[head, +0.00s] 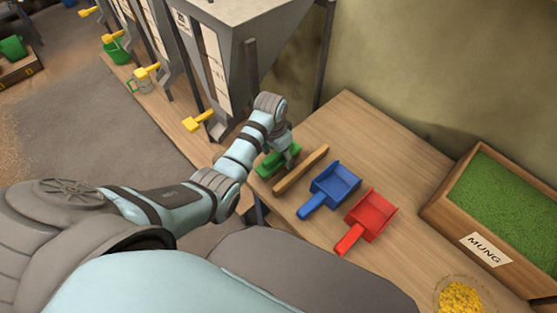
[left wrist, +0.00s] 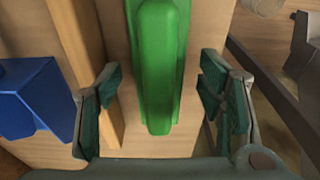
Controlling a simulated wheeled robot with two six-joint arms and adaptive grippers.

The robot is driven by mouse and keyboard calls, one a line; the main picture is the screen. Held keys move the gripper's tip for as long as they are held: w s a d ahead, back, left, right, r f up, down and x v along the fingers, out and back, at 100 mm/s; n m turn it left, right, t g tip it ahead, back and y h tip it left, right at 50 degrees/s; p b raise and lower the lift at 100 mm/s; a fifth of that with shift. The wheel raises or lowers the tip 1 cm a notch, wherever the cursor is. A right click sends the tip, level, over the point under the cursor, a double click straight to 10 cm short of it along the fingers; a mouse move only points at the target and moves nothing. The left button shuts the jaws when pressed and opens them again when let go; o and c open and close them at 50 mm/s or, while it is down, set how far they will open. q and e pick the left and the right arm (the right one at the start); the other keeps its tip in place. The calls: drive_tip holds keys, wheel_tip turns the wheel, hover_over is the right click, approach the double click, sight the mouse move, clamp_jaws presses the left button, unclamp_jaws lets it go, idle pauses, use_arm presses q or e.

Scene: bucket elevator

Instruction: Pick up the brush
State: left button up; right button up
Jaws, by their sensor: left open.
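A green long-handled tool (head: 270,165) lies on the wooden table; it looks like the brush, but no bristles show. My left gripper (head: 289,158) is over it and hides part of it. In the left wrist view the green tool (left wrist: 158,70) runs down the middle between the fingers of my open left gripper (left wrist: 160,98). There is a gap on each side, so it is not gripped. My right gripper is not in view.
A wooden bar (head: 301,169) lies close beside the green tool. Farther right lie a blue scoop (head: 332,187) and a red scoop (head: 369,214), then a crate labelled MUNG (head: 440,212). A grey hopper (head: 240,30) stands behind.

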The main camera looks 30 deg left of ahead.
use_arm(q)
wheel_tip(320, 180, down, 2)
drive_tip(key=shift+w+f, duration=0.1)
drive_tip(key=c, duration=1.1)
